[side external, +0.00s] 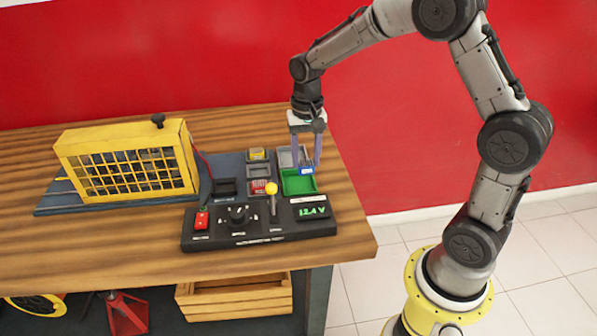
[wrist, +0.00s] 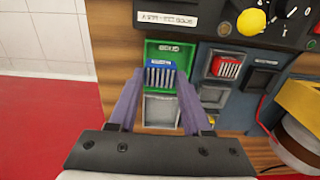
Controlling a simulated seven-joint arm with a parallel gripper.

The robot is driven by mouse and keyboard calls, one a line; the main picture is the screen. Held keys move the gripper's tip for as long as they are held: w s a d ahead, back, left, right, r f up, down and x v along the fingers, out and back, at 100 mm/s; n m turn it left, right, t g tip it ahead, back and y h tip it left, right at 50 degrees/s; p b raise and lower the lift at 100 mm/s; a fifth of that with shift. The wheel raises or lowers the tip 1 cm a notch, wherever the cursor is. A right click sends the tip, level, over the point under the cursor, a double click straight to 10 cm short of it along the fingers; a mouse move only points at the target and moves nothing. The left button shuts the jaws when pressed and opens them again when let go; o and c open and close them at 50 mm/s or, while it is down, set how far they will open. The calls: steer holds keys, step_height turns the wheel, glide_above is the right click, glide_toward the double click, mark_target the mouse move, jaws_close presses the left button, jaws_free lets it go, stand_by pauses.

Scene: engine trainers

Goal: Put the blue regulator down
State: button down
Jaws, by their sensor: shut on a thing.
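The blue regulator (side external: 307,170) is held between the purple fingers of my gripper (side external: 305,163). In the side view it is at the green tray (side external: 299,187), near its back right edge. In the wrist view the finned blue regulator (wrist: 160,76) sits between the fingertips (wrist: 160,88), over the green tray (wrist: 153,54). The tray's labelled far part shows beyond it. I cannot tell whether the regulator touches the tray floor.
An empty grey tray (wrist: 160,110) adjoins the green one. A red block (wrist: 226,67) and a yellow block (side external: 257,153) sit in nearby trays. The control panel (side external: 239,239) with a yellow-knobbed lever (side external: 272,188) stands close by. A yellow caged unit (side external: 128,165) is at left.

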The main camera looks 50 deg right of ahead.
steer(key=shift+w+d+f, duration=0.15)
steer(key=shift+w+f, duration=0.9)
steer(key=shift+f, duration=0.2)
steer(key=shift+w+f, duration=0.2)
steer(key=shift+f, duration=1.55)
steer(key=shift+f, duration=0.2)
steer(key=c, duration=0.6)
jaws_free()
steer(key=shift+r, duration=0.1)
